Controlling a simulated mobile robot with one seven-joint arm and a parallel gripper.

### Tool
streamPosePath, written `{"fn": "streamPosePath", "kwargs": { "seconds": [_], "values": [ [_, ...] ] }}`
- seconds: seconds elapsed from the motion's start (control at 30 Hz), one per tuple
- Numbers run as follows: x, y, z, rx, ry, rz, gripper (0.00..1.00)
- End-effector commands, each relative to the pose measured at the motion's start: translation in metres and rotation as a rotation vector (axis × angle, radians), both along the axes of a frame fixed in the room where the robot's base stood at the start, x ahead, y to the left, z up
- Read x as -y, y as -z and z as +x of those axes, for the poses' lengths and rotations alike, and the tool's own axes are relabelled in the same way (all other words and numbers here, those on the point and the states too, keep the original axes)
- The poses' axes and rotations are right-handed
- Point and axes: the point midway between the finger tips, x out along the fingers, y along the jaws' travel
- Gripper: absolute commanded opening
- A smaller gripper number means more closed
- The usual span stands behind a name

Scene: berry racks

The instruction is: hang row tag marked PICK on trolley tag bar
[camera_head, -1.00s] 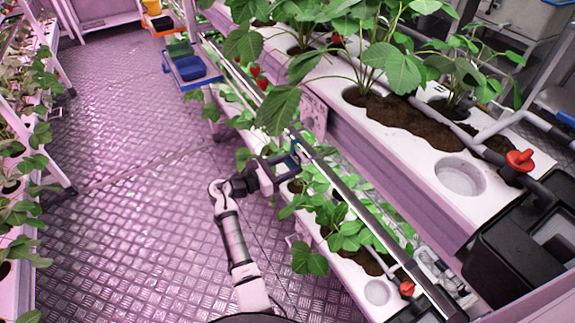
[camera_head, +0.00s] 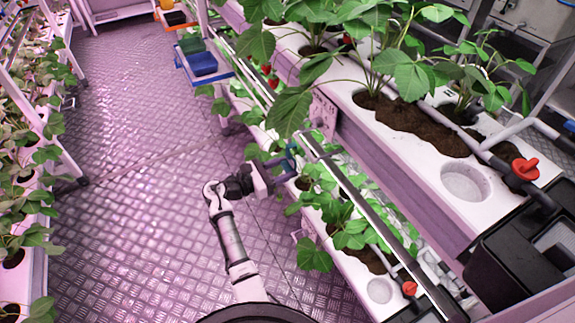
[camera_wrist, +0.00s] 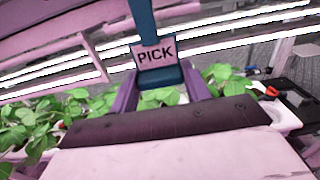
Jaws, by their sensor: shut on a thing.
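My gripper (camera_head: 282,171) is shut on the row tag (camera_head: 291,155), a teal-blue piece that shows small beside the rack's metal rail in the head view. In the wrist view the tag's pale pink face (camera_wrist: 155,54) reads PICK in dark letters. Its blue lower edge sits between my two purple fingers (camera_wrist: 160,84), and a blue strip rises from its top out of the picture. The tag is upright, slightly tilted. I cannot make out the trolley tag bar for sure in either view.
A metal rail (camera_head: 365,208) runs along the right-hand berry rack (camera_head: 425,165), close to my gripper. Leafy plants hang around it. A blue tray (camera_head: 203,74) with green and blue tubs stands farther up the aisle. The metal aisle floor (camera_head: 135,200) is clear.

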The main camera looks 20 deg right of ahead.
Motion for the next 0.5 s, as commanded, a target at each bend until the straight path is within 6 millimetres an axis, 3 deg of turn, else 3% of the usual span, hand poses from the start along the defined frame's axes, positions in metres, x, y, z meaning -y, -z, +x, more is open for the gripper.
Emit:
{"fn": "streamPosePath", "kwargs": {
  "seconds": [0.5],
  "values": [
    [-0.025, -0.001, -0.005, 0.000, -0.002, -0.001, 0.27]
  ]
}}
